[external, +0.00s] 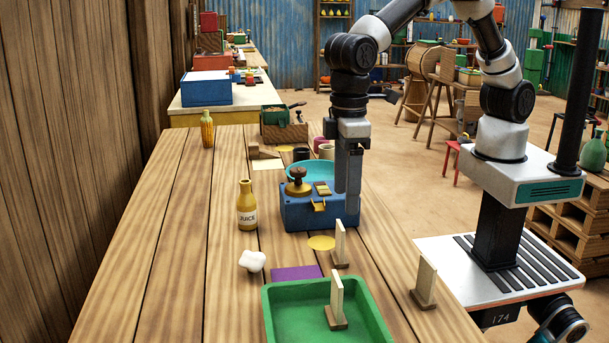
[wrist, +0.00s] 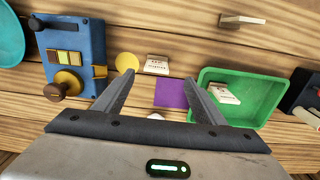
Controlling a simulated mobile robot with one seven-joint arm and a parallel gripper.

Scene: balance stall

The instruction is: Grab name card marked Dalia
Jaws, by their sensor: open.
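Three upright name cards on wooden bases show in the external view. One card (external: 339,245) stands beside a yellow disc, one (external: 335,302) stands in the green tray, and one (external: 425,283) stands near the table's right edge. In the wrist view they appear near the yellow disc (wrist: 157,65), in the tray (wrist: 225,94) and at the top (wrist: 243,19). Their lettering is too small to read, so I cannot tell which is marked Dalia. My gripper (external: 347,193) is open and empty, pointing down beside the blue balance box; its fingers (wrist: 158,84) are spread in the wrist view.
The blue box (external: 305,214) with brass parts and a teal pan (external: 295,168) stands left of my gripper. A juice bottle (external: 247,208), white lump (external: 252,261), purple mat (external: 297,273) and green tray (external: 268,314) are on the table (external: 180,270). The left front is clear.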

